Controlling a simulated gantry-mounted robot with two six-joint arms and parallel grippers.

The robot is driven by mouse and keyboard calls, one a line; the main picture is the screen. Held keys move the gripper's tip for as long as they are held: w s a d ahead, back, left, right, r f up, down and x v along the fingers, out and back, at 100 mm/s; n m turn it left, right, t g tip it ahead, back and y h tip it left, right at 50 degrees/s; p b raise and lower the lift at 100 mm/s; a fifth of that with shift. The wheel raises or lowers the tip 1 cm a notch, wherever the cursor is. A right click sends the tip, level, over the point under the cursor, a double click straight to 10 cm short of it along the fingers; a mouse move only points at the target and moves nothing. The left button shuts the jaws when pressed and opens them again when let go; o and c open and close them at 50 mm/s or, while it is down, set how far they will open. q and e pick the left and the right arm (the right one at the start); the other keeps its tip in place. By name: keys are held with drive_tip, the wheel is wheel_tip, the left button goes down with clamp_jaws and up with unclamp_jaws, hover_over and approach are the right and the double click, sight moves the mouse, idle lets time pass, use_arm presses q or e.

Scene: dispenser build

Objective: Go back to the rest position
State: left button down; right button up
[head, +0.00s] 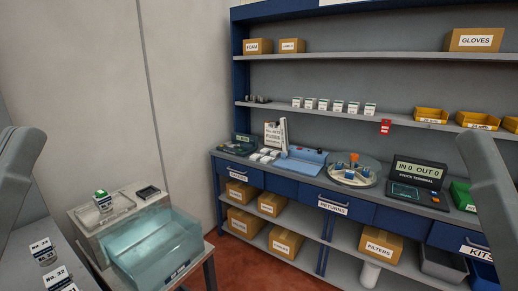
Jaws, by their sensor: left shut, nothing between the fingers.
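My left arm (20,170) stands as a smooth grey shape at the left edge. Its gripper is shut and holds nothing, and its fingertips are hard to make out. It is to the left of the dispenser and apart from it. My right arm (490,180) shows as a grey shape at the right edge, in front of the counter. Its gripper is not visible. The dispenser (150,245) has a clear bluish bin and stands at the lower left. A small green-and-white carton (103,200) sits on its top.
A dark device (148,192) lies beside the carton. White labelled cards (42,250) lie at the lower left. The blue counter (270,178) behind holds a round tray (350,178) and a terminal (417,178). Shelves above carry small cartons and yellow bins (430,116). Red floor lies between.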

wheel_tip(320, 180, up, 38)
drive_tip(key=p, duration=3.4)
drive_tip(key=shift+f, duration=0.1)
